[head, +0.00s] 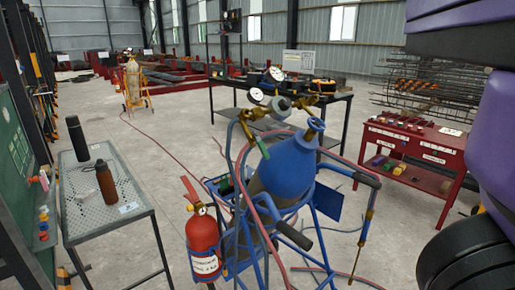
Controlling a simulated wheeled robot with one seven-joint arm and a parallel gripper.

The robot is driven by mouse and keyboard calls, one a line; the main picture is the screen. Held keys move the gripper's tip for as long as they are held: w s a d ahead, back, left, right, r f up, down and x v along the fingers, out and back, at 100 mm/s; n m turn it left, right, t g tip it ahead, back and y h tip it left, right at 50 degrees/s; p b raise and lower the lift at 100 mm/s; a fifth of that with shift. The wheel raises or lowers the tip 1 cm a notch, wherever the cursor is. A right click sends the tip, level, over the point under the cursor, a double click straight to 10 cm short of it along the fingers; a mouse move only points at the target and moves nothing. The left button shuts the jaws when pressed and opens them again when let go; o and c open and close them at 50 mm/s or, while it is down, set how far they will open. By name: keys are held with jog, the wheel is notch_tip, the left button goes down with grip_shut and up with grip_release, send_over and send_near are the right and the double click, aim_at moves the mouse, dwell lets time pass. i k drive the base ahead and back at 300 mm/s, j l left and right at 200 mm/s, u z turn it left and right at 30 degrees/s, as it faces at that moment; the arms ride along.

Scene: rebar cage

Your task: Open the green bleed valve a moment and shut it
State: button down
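A blue gas cylinder (290,160) leans on a blue wheeled cart (265,260) in the middle of the head view. A brass regulator with round gauges (257,95) sits at the top of the cylinder. I cannot make out a green bleed valve for certain. My gripper is not in view; only purple and black parts of my own body show at the right edge.
A red fire extinguisher (203,245) stands on the cart's left. A perforated table (85,205) with two bottles is at left, a red tool cart (425,145) at right, and a dark workbench (340,98) behind. Hoses lie on the floor. Open floor lies between cart and table.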

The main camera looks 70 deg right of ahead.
aim_at(261, 144)
jog(key=k+l+z, duration=0.25)
jog(key=k, duration=0.15)
jog(key=z, duration=1.35)
